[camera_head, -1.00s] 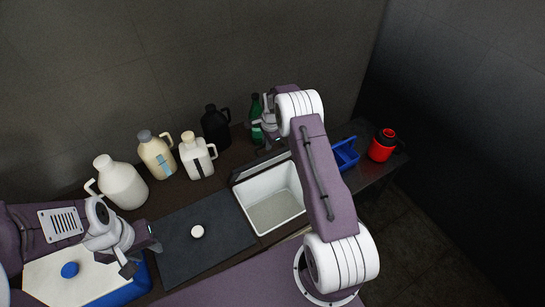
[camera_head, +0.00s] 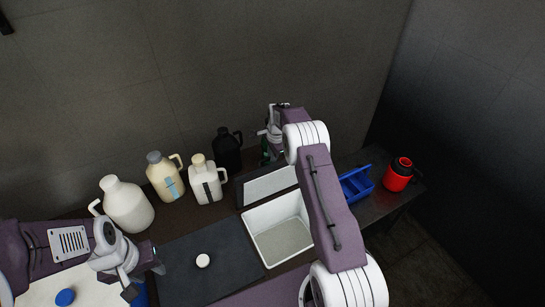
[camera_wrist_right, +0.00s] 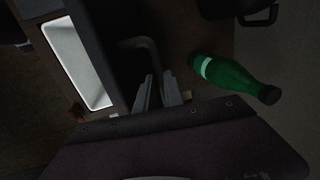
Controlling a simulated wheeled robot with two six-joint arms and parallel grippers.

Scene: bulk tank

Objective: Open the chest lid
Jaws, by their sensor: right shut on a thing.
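The chest (camera_head: 247,236) is an open white-lined box on the counter, and its inside shows. Its lid (camera_head: 262,187) stands raised along the back edge, with the pale inner face toward me. In the right wrist view, the lid's dark bent handle (camera_wrist_right: 140,43) runs down between the fingers of my right gripper (camera_wrist_right: 158,88), which is shut on it. In the head view that gripper is behind the lid, its fingertips hidden. My left gripper (camera_head: 145,281) is open and empty at the lower left, beside the dark mat and away from the chest.
A green bottle (camera_wrist_right: 228,75) stands close to my right gripper. Several jugs, including a black one (camera_head: 227,151) and a white one (camera_head: 127,204), line the back. A blue bin (camera_head: 357,184) and red jug (camera_head: 398,174) are right. A dark mat (camera_head: 205,240) holds a white round piece (camera_head: 203,261).

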